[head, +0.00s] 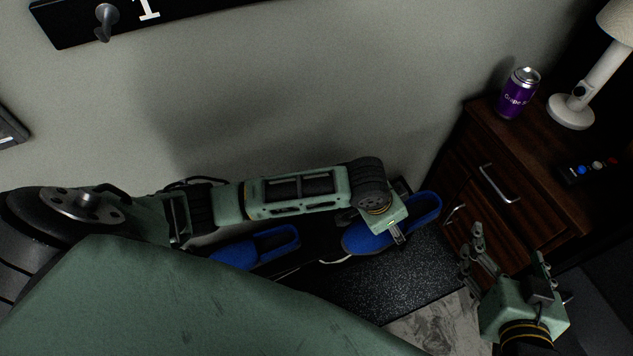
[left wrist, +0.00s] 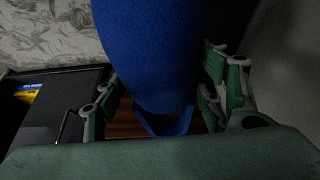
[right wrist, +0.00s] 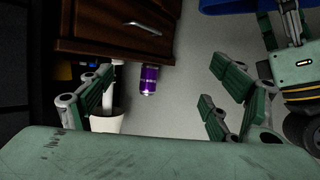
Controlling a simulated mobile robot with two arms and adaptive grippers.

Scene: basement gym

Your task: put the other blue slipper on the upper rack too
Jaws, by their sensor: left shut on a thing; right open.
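One blue slipper (head: 360,237) is held in my left gripper (head: 398,236), at the right end of my left arm. It fills the upper middle of the left wrist view (left wrist: 150,50), between the fingers. Its edge shows at the top right of the right wrist view (right wrist: 228,6). The other blue slipper (head: 255,248) lies to the left, partly covered by my arm. The dark rack (head: 322,243) is mostly hidden behind my arm. My right gripper (head: 508,268) is open and empty, right of the held slipper, in front of the cabinet.
A dark wooden cabinet (head: 490,150) stands at the right, with a purple can (head: 518,92), a white lamp (head: 572,110) and a remote (head: 592,170) on top. A black speckled surface (head: 400,285) lies below the slippers. A hook board (head: 150,18) is on the wall.

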